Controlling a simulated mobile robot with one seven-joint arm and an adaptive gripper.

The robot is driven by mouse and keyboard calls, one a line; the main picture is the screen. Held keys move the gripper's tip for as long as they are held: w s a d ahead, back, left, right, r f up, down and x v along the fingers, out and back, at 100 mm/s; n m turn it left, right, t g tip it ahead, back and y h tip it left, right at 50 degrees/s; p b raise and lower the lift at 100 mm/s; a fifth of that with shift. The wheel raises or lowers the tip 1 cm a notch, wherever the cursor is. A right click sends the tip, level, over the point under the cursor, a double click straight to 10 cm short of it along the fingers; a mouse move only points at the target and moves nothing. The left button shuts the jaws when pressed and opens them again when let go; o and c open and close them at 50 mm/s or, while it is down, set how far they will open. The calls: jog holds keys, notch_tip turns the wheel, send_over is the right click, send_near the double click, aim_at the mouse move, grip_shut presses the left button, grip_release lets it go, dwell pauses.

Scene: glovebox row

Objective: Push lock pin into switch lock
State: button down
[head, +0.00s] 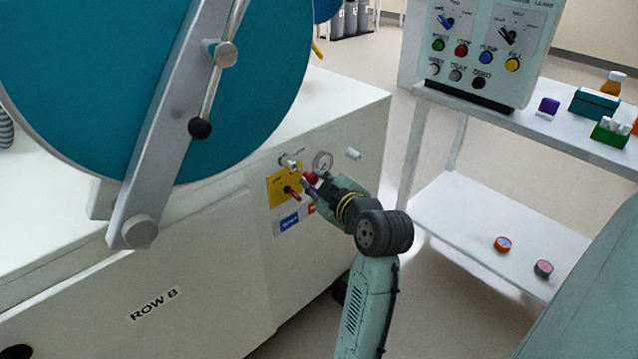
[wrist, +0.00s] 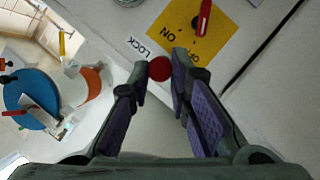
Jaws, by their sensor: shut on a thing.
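The switch lock is on a yellow plate (head: 279,189) on the white cabinet front, with a red switch handle (head: 291,193). My gripper (head: 312,184) is at the plate's right side in the head view. It is shut on the lock pin, whose round red head (wrist: 160,68) shows between the fingertips, near the word LOCK. The pin's shaft and the lock hole are hidden.
A gauge (head: 322,161), a small valve (head: 289,163) and a grey knob (head: 353,154) sit on the cabinet close to my gripper. A large teal round door (head: 130,80) with a grey bar is at left. A white shelf (head: 470,220) stands at right.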

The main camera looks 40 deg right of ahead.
aim_at(304, 173)
jog(key=shift+w+a, duration=0.15)
jog(key=shift+w, duration=1.6)
jog(key=c, duration=1.4)
grip_release()
jog(key=v, duration=1.2)
